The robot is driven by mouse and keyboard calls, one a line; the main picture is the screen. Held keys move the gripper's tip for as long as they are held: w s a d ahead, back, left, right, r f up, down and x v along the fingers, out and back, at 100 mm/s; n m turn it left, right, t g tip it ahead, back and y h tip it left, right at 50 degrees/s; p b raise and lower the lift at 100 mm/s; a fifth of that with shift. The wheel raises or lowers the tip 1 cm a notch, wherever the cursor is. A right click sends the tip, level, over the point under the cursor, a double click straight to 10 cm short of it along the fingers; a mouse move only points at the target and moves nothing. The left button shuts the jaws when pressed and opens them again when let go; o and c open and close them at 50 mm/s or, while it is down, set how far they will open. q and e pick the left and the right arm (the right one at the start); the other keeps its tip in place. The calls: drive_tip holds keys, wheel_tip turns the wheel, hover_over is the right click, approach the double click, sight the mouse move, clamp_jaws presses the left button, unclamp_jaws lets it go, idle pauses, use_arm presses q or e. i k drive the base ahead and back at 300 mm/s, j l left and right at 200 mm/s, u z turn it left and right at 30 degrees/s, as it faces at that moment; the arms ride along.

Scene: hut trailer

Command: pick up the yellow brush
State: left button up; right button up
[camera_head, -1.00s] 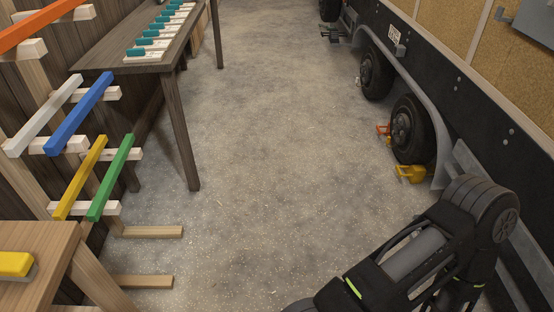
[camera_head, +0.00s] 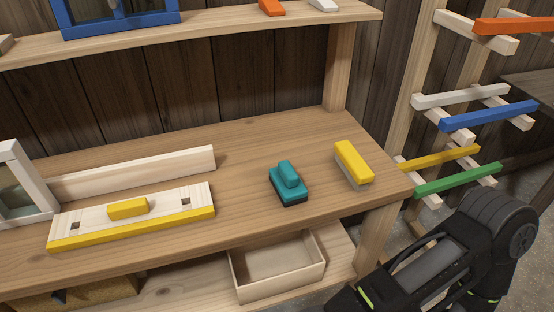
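The yellow brush (camera_head: 353,163) lies on the wooden workbench (camera_head: 245,187) near its right end. It has a yellow block top and a pale grey underside. A teal block-shaped tool (camera_head: 288,184) with a dark base sits to its left, apart from it. One of my arms comes in at the lower right, in front of the bench's right end. Its gripper is out of the picture. My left gripper is not in view either.
A pale board with a yellow edge and yellow block (camera_head: 128,209) lies on the bench's left. An upper shelf (camera_head: 220,29) runs above. An open wooden box (camera_head: 277,267) stands below. A rack with coloured bars (camera_head: 459,157) stands right of the bench.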

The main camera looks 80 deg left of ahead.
sight(355, 170)
drive_tip(key=u, duration=2.3)
drive_tip(key=i+l+u, duration=0.2)
drive_tip(key=l, duration=1.1)
drive_tip(key=l+u, duration=0.2)
drive_tip(key=l, duration=1.1)
